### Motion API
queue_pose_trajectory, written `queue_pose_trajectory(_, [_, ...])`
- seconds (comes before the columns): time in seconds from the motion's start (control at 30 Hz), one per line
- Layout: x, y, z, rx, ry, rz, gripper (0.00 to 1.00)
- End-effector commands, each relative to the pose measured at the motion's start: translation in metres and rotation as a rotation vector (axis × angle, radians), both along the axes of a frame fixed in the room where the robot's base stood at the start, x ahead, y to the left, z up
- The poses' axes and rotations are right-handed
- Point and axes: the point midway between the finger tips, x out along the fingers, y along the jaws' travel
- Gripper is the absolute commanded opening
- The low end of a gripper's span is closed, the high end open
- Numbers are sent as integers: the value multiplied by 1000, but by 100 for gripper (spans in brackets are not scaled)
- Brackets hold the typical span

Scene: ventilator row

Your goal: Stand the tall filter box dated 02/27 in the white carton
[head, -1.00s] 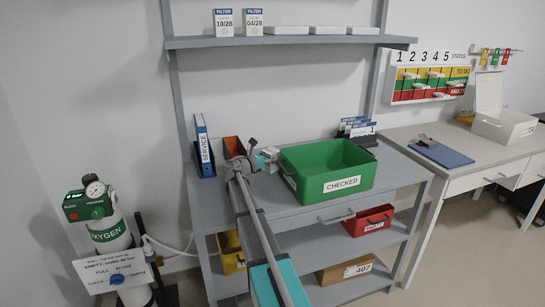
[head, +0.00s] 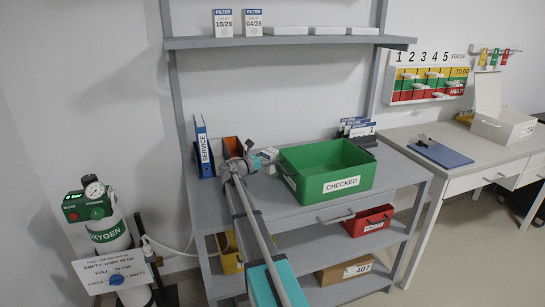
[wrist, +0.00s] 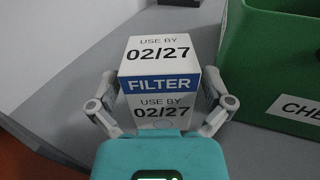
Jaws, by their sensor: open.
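The tall filter box (wrist: 158,82) is white with a blue FILTER band and shows USE BY 02/27 on two faces in the wrist view. It stands on the grey shelf top, left of the green bin, and shows small in the head view (head: 269,154). My gripper (wrist: 160,88) is open, with one finger on each side of the box; I cannot tell whether they touch it. My gripper also shows in the head view (head: 262,160). The white carton (head: 493,129) stands open on the desk at the right, its inside mostly hidden.
The green CHECKED bin (head: 340,186) stands close to the right of the box. An orange holder (head: 231,146) and a blue SERVICE binder (head: 204,148) are at the left. More filter boxes (head: 224,23) stand on the upper shelf. A blue clipboard (head: 442,154) lies on the desk.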

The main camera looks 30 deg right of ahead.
Motion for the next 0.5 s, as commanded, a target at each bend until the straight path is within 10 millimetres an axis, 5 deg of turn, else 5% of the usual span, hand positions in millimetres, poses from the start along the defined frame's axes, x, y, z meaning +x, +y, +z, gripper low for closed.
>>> queue_pose_trajectory(0.5, [-13,81,0,-1,0,2,100])
